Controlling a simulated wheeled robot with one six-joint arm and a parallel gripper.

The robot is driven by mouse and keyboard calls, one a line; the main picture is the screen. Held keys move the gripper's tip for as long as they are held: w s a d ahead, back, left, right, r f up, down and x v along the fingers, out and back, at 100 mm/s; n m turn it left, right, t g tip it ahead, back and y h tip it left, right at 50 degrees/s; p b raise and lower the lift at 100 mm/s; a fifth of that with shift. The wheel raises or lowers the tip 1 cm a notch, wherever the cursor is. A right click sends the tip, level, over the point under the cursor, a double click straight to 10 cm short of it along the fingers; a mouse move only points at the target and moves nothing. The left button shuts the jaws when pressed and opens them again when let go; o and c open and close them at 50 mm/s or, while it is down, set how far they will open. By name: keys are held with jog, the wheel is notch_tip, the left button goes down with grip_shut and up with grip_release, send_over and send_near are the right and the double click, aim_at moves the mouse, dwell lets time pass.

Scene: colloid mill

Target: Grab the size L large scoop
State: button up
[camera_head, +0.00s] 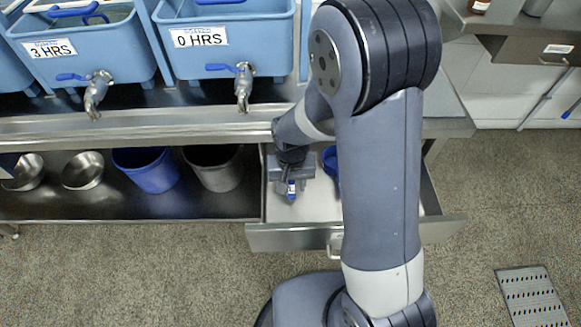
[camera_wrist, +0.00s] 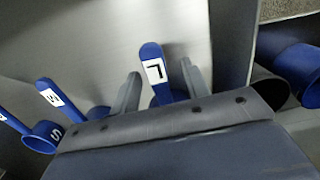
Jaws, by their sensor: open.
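The size L scoop shows as a blue handle with a white label marked L (camera_wrist: 154,72) in the wrist view. In the head view its labelled handle end (camera_head: 292,189) sticks out below my gripper (camera_head: 291,172). My gripper's two fingers (camera_wrist: 161,69) are open, one on each side of the handle, with visible gaps. The scoop lies in an open steel drawer (camera_head: 292,236).
Other blue scoops, one marked S (camera_wrist: 43,136), lie to the left in the wrist view. The drawer's side wall (camera_wrist: 232,45) is close on the right.

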jog(key=shift+f, duration=0.45)
grip_shut()
